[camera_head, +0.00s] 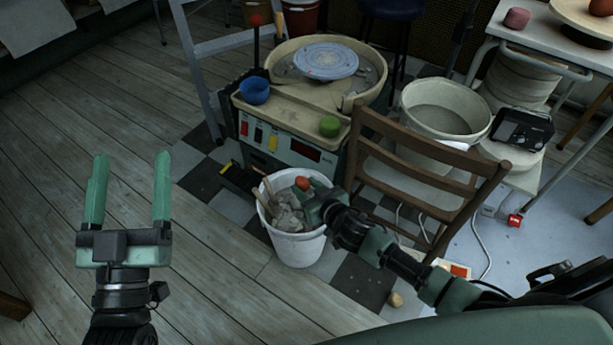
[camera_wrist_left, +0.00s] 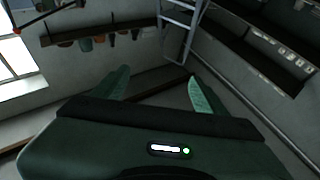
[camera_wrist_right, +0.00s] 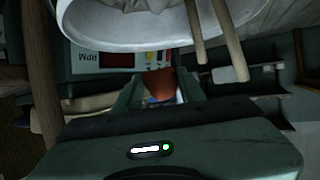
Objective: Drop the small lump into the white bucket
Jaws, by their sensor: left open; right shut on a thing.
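The small lump (camera_head: 302,183) is reddish orange and sits between the fingertips of my right gripper (camera_head: 309,196). In the right wrist view the lump (camera_wrist_right: 159,84) is clasped by both fingers. The white bucket (camera_head: 297,248) stands on the floor below, and the lump shows over its upper right part. The bucket holds grey scraps and wooden sticks; its rim (camera_wrist_right: 110,44) also shows in the right wrist view. My left gripper (camera_head: 131,156) is open and empty over the wooden floor at the left. Its spread fingers show in the left wrist view (camera_wrist_left: 160,85).
A wooden chair (camera_head: 430,185) is close to my right arm. A large pale tub (camera_head: 450,136) is behind it. The left floor is clear.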

